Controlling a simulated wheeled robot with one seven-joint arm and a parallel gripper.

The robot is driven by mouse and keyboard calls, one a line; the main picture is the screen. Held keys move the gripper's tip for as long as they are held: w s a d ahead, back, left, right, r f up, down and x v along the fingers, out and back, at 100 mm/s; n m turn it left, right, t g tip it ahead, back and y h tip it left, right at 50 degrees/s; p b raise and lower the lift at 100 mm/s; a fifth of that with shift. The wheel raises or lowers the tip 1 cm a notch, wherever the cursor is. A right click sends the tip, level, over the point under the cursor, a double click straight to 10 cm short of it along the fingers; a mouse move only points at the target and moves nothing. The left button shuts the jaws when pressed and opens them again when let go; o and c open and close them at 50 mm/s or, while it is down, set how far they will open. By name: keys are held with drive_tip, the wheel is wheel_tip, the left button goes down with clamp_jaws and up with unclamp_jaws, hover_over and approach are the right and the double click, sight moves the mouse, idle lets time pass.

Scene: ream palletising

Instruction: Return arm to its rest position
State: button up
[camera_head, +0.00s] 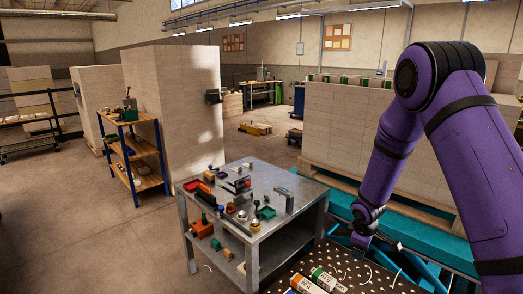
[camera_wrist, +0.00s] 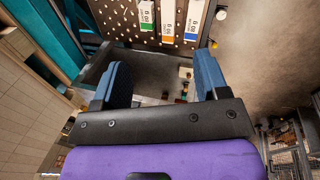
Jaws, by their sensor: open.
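My purple arm (camera_head: 460,150) reaches in from the right in the head view, bent at the elbow and hanging down. My gripper (camera_wrist: 162,85) shows in the wrist view with its two blue fingers wide apart and nothing between them. In the head view the gripper is small and dark at the arm's lower end, near the perforated board, and its fingers are hard to make out. White boxes with green, orange and blue ends (camera_wrist: 168,20) lie on the perforated board (camera_wrist: 120,20), apart from the fingers.
A metal table (camera_head: 262,232) with many small tools and parts stands left of the arm. A pallet stack (camera_head: 345,130) sits behind the arm over a teal platform (camera_head: 345,205). A wooden shelf cart (camera_head: 135,165) and tall stacks (camera_head: 170,100) stand left. Floor at front left is clear.

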drive_tip(key=s+r+m+t, duration=0.1)
drive_tip(key=s+r+m, duration=0.35)
drive_tip(key=r, duration=0.95)
drive_tip(key=s+r+m, duration=0.2)
drive_tip(key=s+r, duration=0.6)
drive_tip(key=r, duration=0.6)
drive_tip(key=s+a+r+m+t, duration=0.1)
drive_tip(key=s+r, duration=0.4)
drive_tip(key=s, duration=0.6)
drive_tip(key=s+a+r+m+y, duration=0.1)
drive_tip(key=s+r+m, duration=0.2)
drive_tip(key=s, duration=0.9)
wheel_tip(320, 180, up, 3)
drive_tip(key=shift+s+a+r+t+y, duration=0.1)
drive_tip(key=shift+s+a+t+y, duration=0.1)
drive_tip(key=shift+s+t+y, duration=0.15)
